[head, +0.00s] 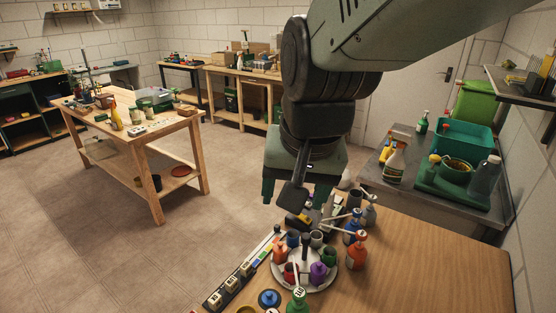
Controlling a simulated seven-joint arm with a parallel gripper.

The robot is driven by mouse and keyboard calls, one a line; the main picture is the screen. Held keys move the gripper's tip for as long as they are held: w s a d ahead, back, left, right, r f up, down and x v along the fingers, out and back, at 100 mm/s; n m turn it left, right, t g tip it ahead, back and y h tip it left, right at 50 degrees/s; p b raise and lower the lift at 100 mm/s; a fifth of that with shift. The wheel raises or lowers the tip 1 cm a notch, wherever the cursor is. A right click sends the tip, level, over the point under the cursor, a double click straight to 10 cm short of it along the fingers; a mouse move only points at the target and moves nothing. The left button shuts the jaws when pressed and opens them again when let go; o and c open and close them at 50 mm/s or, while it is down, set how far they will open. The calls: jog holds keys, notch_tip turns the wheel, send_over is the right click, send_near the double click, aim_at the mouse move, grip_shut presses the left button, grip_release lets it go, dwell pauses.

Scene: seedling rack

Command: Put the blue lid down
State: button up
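A round blue lid-like piece (269,298) with a small raised middle shows at the front edge of the wooden table (430,260), left of a green bottle (298,301). It is small, and I cannot tell whether it lies loose or caps something. My gripper (293,205) hangs above the back of the table, behind the round white carousel (325,284). Its fingertips are small, dark and partly covered by my own wrist. I cannot tell whether they are open or shut, or whether they hold anything.
The carousel carries several coloured pots. An orange bottle (357,252) and a blue bottle (352,232) stand at its right. A long strip with white blocks (231,284) lies at its left. The table's right side is clear. A grey bench (395,185) stands behind.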

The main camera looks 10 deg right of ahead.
jog(key=s+d+r+n+t, duration=0.1)
jog(key=s+r+n, duration=0.2)
jog(key=s+r, duration=0.2)
jog(key=s, duration=0.3)
jog(key=shift+s+d+r+t, duration=0.25)
jog(key=shift+d+r+t, duration=0.05)
jog(key=shift+d+t, duration=0.1)
jog(key=shift+o, duration=0.2)
jog(key=shift+o, duration=1.3)
jog(key=shift+w, duration=0.15)
jog(key=o, duration=0.3)
jog(key=w+d+n+g, duration=0.2)
jog(key=w+n, duration=0.2)
jog(key=w, duration=0.7)
jog(key=shift+w+r+h, duration=0.2)
jog(key=shift+h, duration=0.1)
jog(key=w+d+f+n+g, duration=0.2)
jog(key=w+f, duration=0.3)
jog(key=w, duration=0.2)
jog(key=w+d+f+n+g, duration=0.2)
jog(key=w+d+f+n, duration=0.15)
jog(key=w, duration=0.35)
notch_tip(320, 180, down, 11)
jog(key=shift+a+r+m, duration=0.15)
jog(key=shift+a+m, duration=0.2)
